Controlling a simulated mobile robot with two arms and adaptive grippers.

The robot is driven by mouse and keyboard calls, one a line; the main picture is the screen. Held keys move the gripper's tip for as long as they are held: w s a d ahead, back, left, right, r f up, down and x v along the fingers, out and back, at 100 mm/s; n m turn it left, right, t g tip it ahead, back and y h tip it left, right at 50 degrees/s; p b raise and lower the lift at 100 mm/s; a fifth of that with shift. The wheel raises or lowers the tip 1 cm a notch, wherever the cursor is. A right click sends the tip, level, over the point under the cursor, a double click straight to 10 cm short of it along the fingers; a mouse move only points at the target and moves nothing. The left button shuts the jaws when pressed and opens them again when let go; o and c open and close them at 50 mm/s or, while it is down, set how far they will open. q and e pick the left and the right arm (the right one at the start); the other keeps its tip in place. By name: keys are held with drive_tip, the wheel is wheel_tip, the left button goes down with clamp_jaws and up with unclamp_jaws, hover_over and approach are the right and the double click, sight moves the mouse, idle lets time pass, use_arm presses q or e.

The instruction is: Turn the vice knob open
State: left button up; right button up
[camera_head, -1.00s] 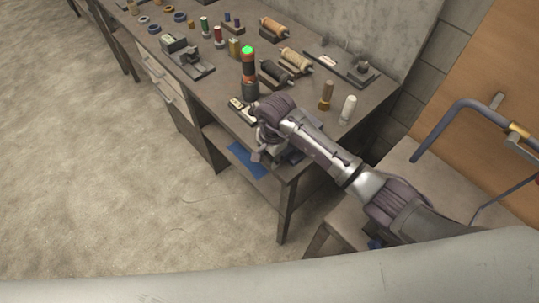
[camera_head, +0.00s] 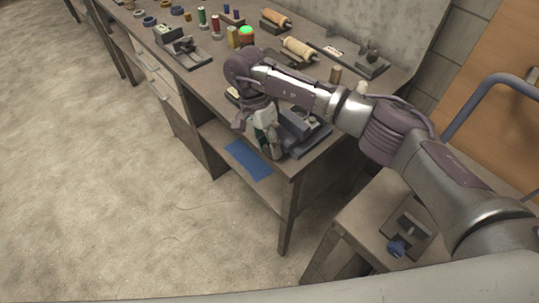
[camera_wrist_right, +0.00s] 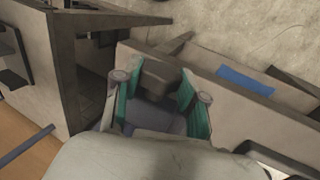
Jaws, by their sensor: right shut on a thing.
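The blue-grey vice (camera_head: 302,128) is at the front right corner of the workbench. My right gripper (camera_head: 268,146) reaches down at its front side, at the bench edge. In the right wrist view, the green-padded fingers of the right gripper (camera_wrist_right: 158,100) stand on either side of a blue-grey part of the vice (camera_wrist_right: 155,118), which looks like its knob. The gripper is shut on it; the fingers and hand hide most of the knob. The left gripper is not in view.
The workbench (camera_head: 205,78) carries spools, small tools and a green-topped signal light (camera_head: 246,32), partly behind my arm. A blue sheet (camera_head: 248,160) lies on the lower shelf. Another small clamp with a blue knob (camera_head: 397,248) is on a lower table at right. The floor at left is clear.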

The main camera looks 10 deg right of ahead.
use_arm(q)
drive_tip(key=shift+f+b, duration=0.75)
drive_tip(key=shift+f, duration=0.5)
use_arm(e)
drive_tip(key=shift+w+a+g+h, duration=0.1)
drive_tip(key=shift+g+h, duration=0.4)
drive_tip(key=shift+g, duration=0.2)
drive_tip(key=o, duration=1.1)
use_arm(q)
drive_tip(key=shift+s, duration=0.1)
use_arm(e)
drive_tip(key=shift+o, duration=0.2)
drive_tip(key=v, duration=0.7)
drive_tip(key=shift+w, duration=0.2)
drive_tip(key=shift+a+r, duration=0.1)
drive_tip(key=shift+r, duration=0.05)
